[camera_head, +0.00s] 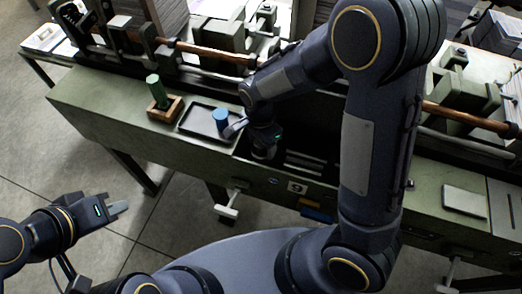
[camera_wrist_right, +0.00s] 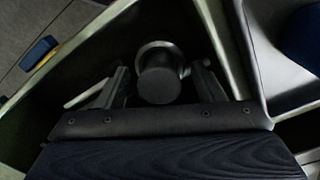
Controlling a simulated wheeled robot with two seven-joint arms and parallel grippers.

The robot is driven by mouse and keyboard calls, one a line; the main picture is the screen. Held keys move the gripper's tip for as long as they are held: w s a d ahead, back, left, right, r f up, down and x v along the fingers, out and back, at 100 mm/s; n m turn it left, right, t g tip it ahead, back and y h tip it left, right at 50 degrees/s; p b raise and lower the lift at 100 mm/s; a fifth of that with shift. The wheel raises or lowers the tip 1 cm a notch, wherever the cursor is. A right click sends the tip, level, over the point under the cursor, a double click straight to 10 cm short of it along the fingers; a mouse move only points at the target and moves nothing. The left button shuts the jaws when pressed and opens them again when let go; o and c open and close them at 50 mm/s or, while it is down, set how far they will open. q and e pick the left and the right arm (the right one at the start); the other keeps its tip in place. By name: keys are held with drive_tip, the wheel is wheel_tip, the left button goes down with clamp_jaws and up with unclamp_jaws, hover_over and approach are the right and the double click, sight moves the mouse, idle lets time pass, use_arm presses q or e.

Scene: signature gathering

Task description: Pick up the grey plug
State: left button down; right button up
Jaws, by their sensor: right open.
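The grey plug (camera_wrist_right: 160,82) shows in the right wrist view as a dark grey round-topped cylinder inside a dark recess. My right gripper (camera_wrist_right: 161,90) is open, with one finger on each side of the plug. I cannot tell whether the fingers touch it. In the head view my right gripper (camera_head: 262,152) reaches down into the dark opening of the green bench; I cannot clearly make out the plug there. My left gripper (camera_head: 120,209) is at the lower left, away from the bench, and its finger gap is unclear.
A blue cylinder (camera_head: 220,117) stands on a black tray (camera_head: 190,123) left of my right gripper. The recess wall (camera_wrist_right: 218,32) is close to the right finger. Rods and clamps line the bench's back.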

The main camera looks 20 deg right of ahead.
drive_tip(key=c, duration=1.1)
drive_tip(key=shift+o, duration=0.2)
